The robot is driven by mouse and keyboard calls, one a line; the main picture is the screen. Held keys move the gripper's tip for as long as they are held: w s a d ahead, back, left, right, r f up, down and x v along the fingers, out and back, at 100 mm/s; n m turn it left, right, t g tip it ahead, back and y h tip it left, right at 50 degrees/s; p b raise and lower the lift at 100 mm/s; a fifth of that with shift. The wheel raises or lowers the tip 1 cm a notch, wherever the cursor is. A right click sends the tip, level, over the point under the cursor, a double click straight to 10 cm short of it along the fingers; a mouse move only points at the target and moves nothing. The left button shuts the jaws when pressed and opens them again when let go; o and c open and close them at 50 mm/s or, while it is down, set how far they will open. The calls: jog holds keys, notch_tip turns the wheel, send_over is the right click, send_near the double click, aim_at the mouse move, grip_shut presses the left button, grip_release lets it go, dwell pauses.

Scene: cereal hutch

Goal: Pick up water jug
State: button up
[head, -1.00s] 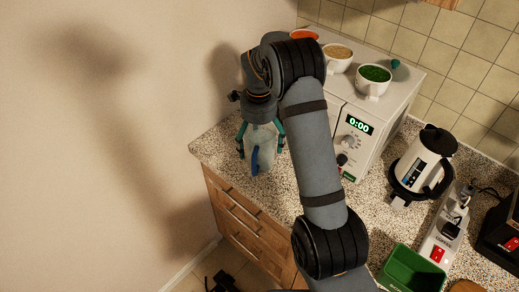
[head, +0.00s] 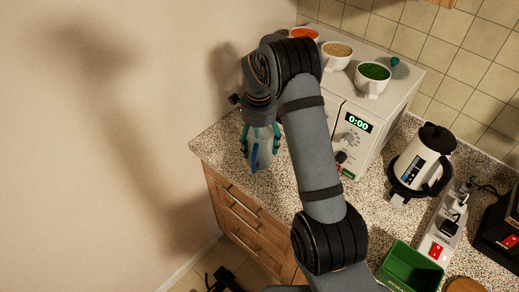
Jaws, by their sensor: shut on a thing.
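The water jug (head: 264,158) is a pale, translucent vessel with a blue handle (head: 254,158), at the left end of the speckled counter, left of the microwave. My gripper (head: 261,140) points down over it, with teal fingers on either side of its body, shut on it. My wrist hides the top of the jug. I cannot tell whether its base touches the counter.
The white microwave (head: 381,123) stands close on the right with several bowls on top, including one of green food (head: 373,78). Farther right are a kettle (head: 424,161), a power strip (head: 443,228) and a green bin (head: 409,268). A plain wall (head: 110,150) is on the left.

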jog(key=shift+a, duration=0.15)
jog(key=c, duration=1.2)
jog(key=shift+o, duration=0.2)
jog(key=shift+r, duration=0.2)
